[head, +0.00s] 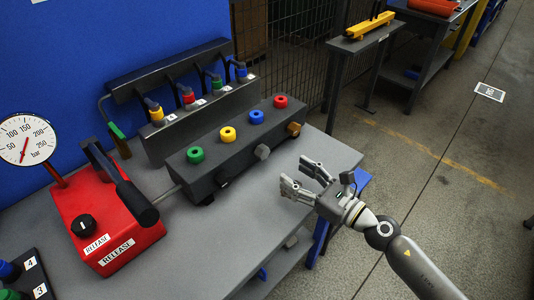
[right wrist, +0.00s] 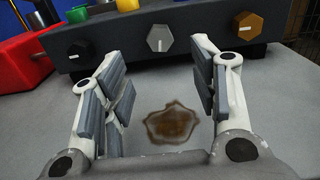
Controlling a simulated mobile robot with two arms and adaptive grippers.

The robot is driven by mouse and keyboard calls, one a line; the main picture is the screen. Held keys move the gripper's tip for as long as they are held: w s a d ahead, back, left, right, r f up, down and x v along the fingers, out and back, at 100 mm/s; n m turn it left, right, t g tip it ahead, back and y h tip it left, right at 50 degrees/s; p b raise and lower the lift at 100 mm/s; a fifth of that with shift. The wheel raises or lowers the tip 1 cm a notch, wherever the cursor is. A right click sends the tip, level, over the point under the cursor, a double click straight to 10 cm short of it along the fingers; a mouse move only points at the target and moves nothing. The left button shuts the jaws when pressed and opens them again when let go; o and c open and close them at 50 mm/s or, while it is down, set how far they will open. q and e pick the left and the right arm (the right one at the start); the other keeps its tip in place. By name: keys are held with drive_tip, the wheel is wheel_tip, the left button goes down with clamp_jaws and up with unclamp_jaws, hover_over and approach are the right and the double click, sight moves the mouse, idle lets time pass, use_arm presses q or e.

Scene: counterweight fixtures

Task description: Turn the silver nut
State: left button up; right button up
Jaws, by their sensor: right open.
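The silver nut (head: 262,152) is a grey hexagonal knob on the front face of the dark block (head: 228,150). In the right wrist view the silver nut (right wrist: 159,38) shows a white mark and sits ahead of the fingers, near the middle. My right gripper (head: 303,178) is open and empty above the table, to the right of the nut in the head view and apart from it. In the wrist view its fingers (right wrist: 160,95) stand wide apart with the nut beyond them. My left gripper is not in view.
A brass nut (right wrist: 243,29) and a dark nut (right wrist: 77,51) flank the silver one. Colored caps (head: 256,116) top the block. A red pump (head: 103,225) stands left. A brown stain (right wrist: 172,123) lies on the table (head: 221,230). The tabletop before the block is clear.

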sight(265, 154)
drive_tip(key=p+x, duration=0.2)
drive_tip(key=x, duration=0.8)
drive_tip(key=shift+w+a, duration=0.15)
drive_tip(key=shift+a, duration=0.05)
drive_tip(key=shift+c, duration=0.3)
drive_tip(key=c, duration=0.9)
